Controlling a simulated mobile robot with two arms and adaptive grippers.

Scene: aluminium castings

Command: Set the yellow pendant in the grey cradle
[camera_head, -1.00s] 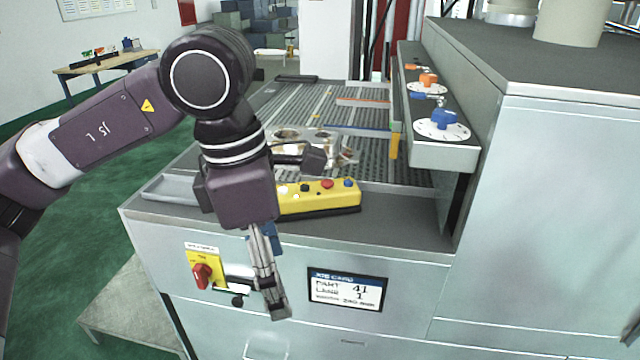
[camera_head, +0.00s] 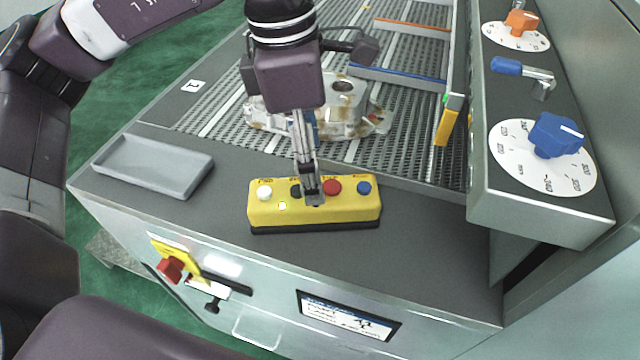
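The yellow pendant (camera_head: 352,210), a long box with white, dark, red and blue buttons on top and a black base, lies on the grey ledge at the front of the machine. The grey cradle (camera_head: 160,172), a shallow empty tray, lies on the same ledge to its left, with a gap between them. My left gripper (camera_head: 314,196) points down over the middle of the pendant. Its fingertips overlap the pendant between the dark and red buttons. The fingers are seen edge-on, so their opening and any contact are unclear. My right gripper is out of view.
An aluminium casting (camera_head: 350,112) sits on the perforated bed behind my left gripper. A side panel with a blue knob (camera_head: 557,136) and an orange knob (camera_head: 521,21) rises at the right. The ledge between cradle and pendant is clear.

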